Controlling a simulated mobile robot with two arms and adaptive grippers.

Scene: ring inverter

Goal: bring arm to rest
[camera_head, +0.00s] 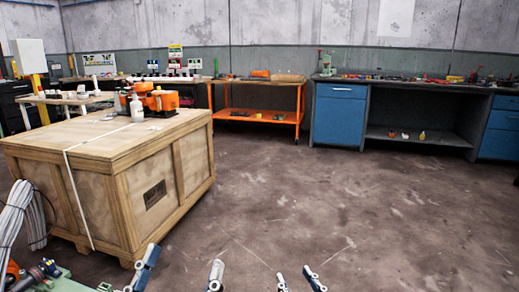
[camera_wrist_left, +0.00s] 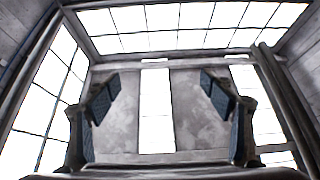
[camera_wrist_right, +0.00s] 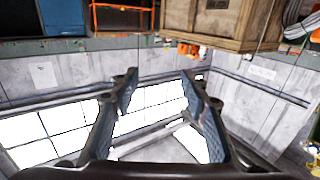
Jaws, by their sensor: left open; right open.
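My left gripper (camera_head: 181,265) is at the bottom edge of the head view, in front of the crate, with its two fingers apart. In the left wrist view it (camera_wrist_left: 158,92) is wide open, with nothing between its fingers, and points towards the bright ceiling windows. My right gripper (camera_head: 297,278) is at the bottom edge of the head view, right of the left one, with its fingers apart. In the right wrist view it (camera_wrist_right: 160,82) is open and empty, against the walls and windows. Neither gripper touches anything visible. Most of both arms is out of the head view.
A wooden crate (camera_head: 110,195) stands at the left, with a white bottle (camera_head: 137,108) and orange equipment (camera_head: 163,100) on top. White cables (camera_head: 20,212) hang at the far left. An orange workbench (camera_head: 257,116) and blue cabinet (camera_head: 339,115) line the back wall. The floor (camera_head: 370,220) at right is clear.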

